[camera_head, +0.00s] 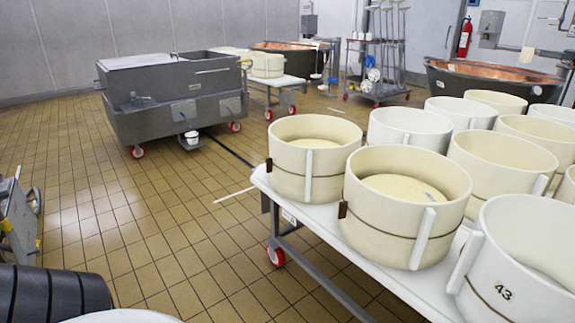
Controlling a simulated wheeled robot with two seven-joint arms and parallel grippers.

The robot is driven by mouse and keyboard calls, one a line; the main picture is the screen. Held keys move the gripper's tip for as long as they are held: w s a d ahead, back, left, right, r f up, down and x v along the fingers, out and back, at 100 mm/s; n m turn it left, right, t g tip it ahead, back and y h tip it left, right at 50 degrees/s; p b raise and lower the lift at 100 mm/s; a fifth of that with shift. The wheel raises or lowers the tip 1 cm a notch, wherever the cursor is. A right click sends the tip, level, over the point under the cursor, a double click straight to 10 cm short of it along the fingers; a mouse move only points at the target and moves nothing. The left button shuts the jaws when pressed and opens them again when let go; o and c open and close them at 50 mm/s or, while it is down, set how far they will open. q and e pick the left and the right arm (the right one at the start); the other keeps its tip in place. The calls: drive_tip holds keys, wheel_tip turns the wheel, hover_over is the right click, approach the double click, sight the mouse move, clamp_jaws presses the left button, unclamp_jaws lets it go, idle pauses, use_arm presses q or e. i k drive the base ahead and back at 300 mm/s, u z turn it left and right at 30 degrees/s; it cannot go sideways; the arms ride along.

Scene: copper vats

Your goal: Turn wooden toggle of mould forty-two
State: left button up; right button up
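Several round cream and white moulds stand on a white-topped table at the right. One mould (510,292) at the lower right edge bears the number 43 and has a white upright bar. No number 42 is legible. Left of it stands a cream mould (378,232) with a cord around it, a white bar, and a small brown wooden toggle (343,210) on its left side. Behind that, another cream mould (290,180) has a similar brown toggle (269,165) at its left. Neither of my grippers shows.
The white table (395,287) has red-wheeled legs. A grey steel vat trolley (165,85) stands at the back left, and a tool rack (378,70) and copper vats (490,80) at the back. The tiled floor (150,220) left of the table is mostly clear.

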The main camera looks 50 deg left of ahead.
sight(268, 164)
drive_tip(key=u, duration=3.15)
drive_tip(key=i, duration=3.9)
drive_tip(key=z, duration=3.7)
